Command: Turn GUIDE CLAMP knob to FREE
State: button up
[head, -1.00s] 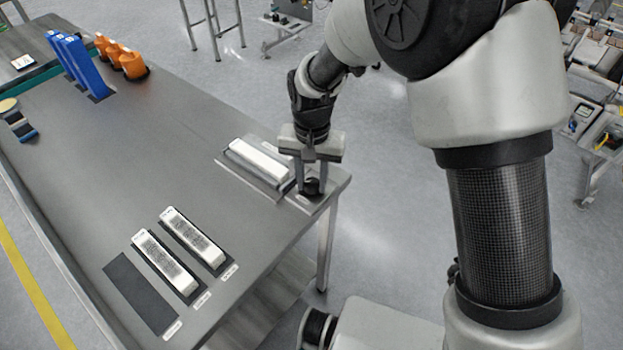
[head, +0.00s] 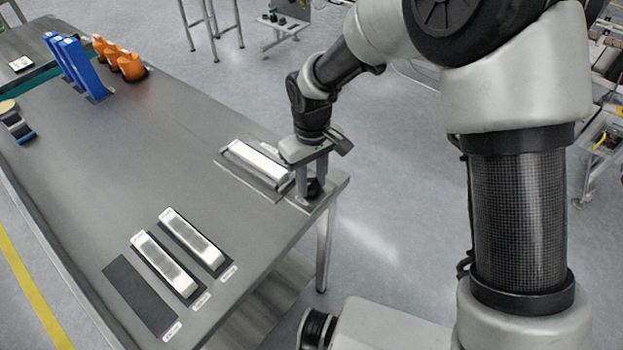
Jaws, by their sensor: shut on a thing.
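The knob (head: 313,187) is small and black, on a plate (head: 297,198) near the table's right corner. My gripper (head: 312,184) points straight down over that corner and is shut on the knob, one finger on each side of it. The fingers hide part of the knob, and its pointer and lettering cannot be read. A white bar-shaped block (head: 258,161) lies in a grey fixture just left of my gripper.
Two white blocks (head: 165,264) (head: 195,240) lie on dark pads at the table's front, beside an empty dark pad (head: 138,295). Blue upright parts (head: 80,68) and orange parts (head: 128,64) stand at the far left. The middle of the table (head: 130,160) is clear.

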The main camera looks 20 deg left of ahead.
aim_at(312, 185)
jog(key=shift+r+n, duration=0.1)
jog(key=shift+n, duration=0.3)
jog(key=o, duration=0.8)
notch_tip(312, 185, up, 17)
jog(key=shift+r+p, duration=0.2)
jog(key=shift+p, duration=0.65)
